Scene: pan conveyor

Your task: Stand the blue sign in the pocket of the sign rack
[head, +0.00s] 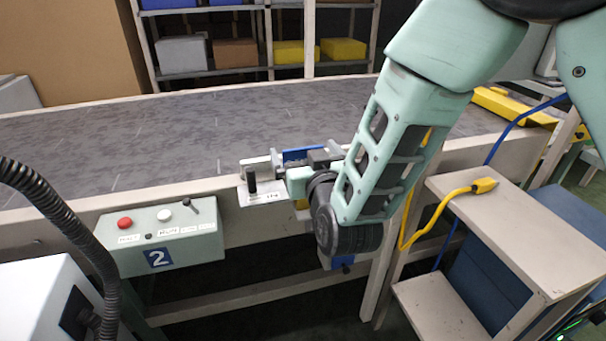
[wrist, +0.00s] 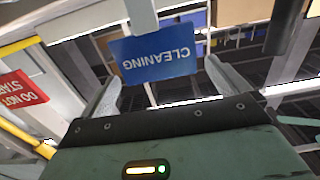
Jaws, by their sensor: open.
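The blue sign (wrist: 155,56) shows in the wrist view with the word CLEANING upside down. A pale upright bar (wrist: 141,17) meets its upper edge; I cannot tell whether it holds the sign. My gripper (wrist: 162,72) is open, with one finger on each side of the sign. A small gap shows by the right finger; contact at the left finger is unclear. In the head view a blue strip, likely the sign (head: 305,154), shows by my gripper at the conveyor's near edge. I cannot clearly make out the sign rack or its pocket.
A pale bracket with a black peg (head: 252,186) sits on the conveyor's near rail. A control box (head: 160,240) marked 2 hangs left. A red DO NOT START sign (wrist: 20,92) is at the wrist view's left. The conveyor belt (head: 170,140) is clear. A beige stand (head: 500,225) is right.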

